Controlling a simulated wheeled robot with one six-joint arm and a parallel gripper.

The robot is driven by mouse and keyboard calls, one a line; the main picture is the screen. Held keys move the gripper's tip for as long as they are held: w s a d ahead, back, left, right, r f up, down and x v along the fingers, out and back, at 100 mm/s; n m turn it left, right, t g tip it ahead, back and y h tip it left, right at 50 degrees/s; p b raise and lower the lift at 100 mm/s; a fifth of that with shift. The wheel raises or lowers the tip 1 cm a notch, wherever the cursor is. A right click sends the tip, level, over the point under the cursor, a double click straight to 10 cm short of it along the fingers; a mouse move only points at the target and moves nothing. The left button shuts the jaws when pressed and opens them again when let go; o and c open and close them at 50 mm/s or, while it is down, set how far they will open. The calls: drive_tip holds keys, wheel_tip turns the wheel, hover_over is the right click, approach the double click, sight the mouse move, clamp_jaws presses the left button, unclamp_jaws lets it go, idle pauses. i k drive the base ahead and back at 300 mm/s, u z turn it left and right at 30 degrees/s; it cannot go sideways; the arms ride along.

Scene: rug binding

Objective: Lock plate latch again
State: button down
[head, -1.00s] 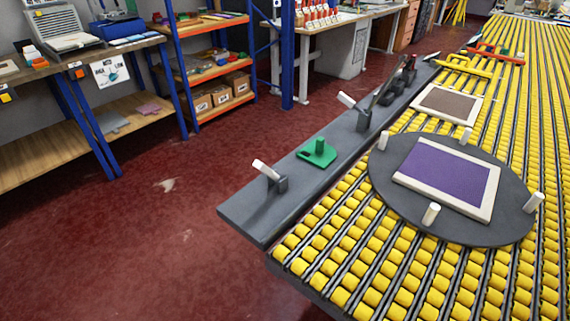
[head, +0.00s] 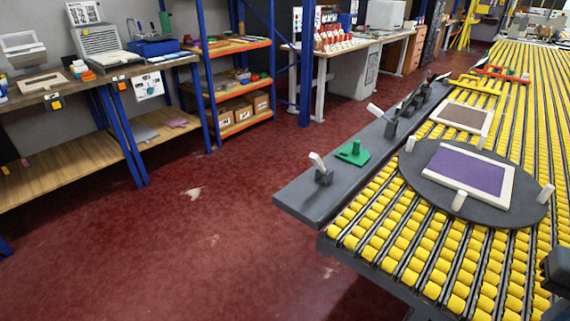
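A round dark plate (head: 415,181) lies on the yellow roller table and carries a purple rug in a cream border (head: 468,170). Several white pegs stand around the plate's rim, one at the front (head: 459,200). On the grey side rail (head: 300,194) left of the plate, a near lever with a white handle (head: 318,161) leans up and to the left. A second white-handled lever (head: 376,111) stands farther along the rail, also tilted left. I cannot tell which one is the plate latch, or whether it is locked. My gripper is not visible.
A green block with a knob (head: 352,154) sits on the rail between the levers. A brown framed rug (head: 461,116) lies behind the plate. A dark part (head: 558,270) juts in at the right edge. Benches and shelves (head: 235,85) line the left; the red floor (head: 215,245) is open.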

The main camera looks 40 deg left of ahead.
sight(316, 159)
drive_tip(key=u, duration=2.6)
drive_tip(key=i, duration=3.2)
drive_tip(key=z, duration=3.55)
